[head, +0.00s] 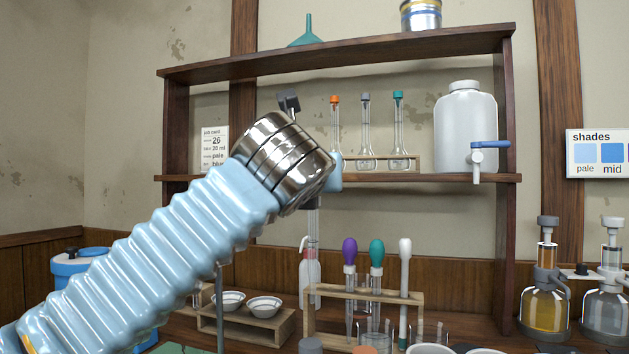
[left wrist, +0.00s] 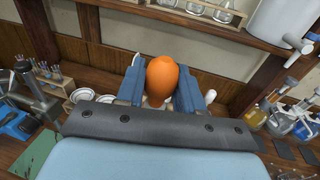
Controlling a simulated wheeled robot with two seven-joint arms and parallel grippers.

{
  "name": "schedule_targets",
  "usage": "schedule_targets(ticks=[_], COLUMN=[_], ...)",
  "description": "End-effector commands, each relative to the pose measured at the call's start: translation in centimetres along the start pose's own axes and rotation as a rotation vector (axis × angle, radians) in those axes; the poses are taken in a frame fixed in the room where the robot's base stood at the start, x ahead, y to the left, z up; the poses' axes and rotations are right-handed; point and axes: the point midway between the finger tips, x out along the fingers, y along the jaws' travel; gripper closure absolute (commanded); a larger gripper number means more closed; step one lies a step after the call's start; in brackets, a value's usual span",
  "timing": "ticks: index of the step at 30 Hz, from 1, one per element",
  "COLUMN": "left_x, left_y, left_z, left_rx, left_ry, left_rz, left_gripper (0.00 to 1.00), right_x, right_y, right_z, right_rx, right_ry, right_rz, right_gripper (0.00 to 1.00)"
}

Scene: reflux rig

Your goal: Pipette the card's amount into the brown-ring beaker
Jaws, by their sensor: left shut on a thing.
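My left arm crosses the head view from the left, and its wrist hides most of its gripper (head: 312,203). In the left wrist view the left gripper (left wrist: 162,82) has its blue fingers closed on the orange bulb (left wrist: 161,76) of a pipette. A clear stem-like part (head: 313,228) shows below the wrist in the head view. Clear beakers (head: 431,333) stand at the bottom edge, partly cut off; no brown ring shows. My right gripper is not in view.
A wooden rack (head: 412,297) holds purple-bulb (head: 349,252) and teal-bulb (head: 376,253) pipettes and a white-topped rod. A wash bottle (head: 309,275) stands close below my wrist. White bowls (head: 264,306) sit left, dispenser bottles (head: 546,300) right. The shelf (head: 430,179) holds flasks and a tap jug.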

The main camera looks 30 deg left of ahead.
Motion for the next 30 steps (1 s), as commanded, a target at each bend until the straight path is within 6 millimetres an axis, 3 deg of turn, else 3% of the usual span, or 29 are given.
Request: schedule_targets(ticks=[1, 3, 12, 23, 24, 30], left_x=[0.0, -0.1, -0.2, -0.2, -0.2, -0.2], left_y=[0.0, 0.0, -0.3, 0.0, 0.0, 0.0], left_z=[1.4, 2.4, 5.8, 6.7, 6.7, 6.7], left_rx=[0.000, 0.000, -0.003, 0.000, 0.000, 0.000], left_ry=[0.000, 0.000, -0.004, 0.002, 0.002, 0.001], left_rz=[-0.001, -0.001, -0.005, 0.001, 0.001, 0.001], left_gripper=[0.74, 0.74, 0.74, 0.74, 0.66, 0.97], right_x=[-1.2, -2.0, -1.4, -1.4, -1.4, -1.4], right_y=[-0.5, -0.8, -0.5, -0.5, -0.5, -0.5], right_z=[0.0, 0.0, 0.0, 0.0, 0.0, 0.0], right_rx=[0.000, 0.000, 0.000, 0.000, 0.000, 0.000], right_ry=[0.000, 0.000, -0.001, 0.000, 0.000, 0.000], right_rz=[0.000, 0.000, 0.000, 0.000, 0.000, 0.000], right_gripper=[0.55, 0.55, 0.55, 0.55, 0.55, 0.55])
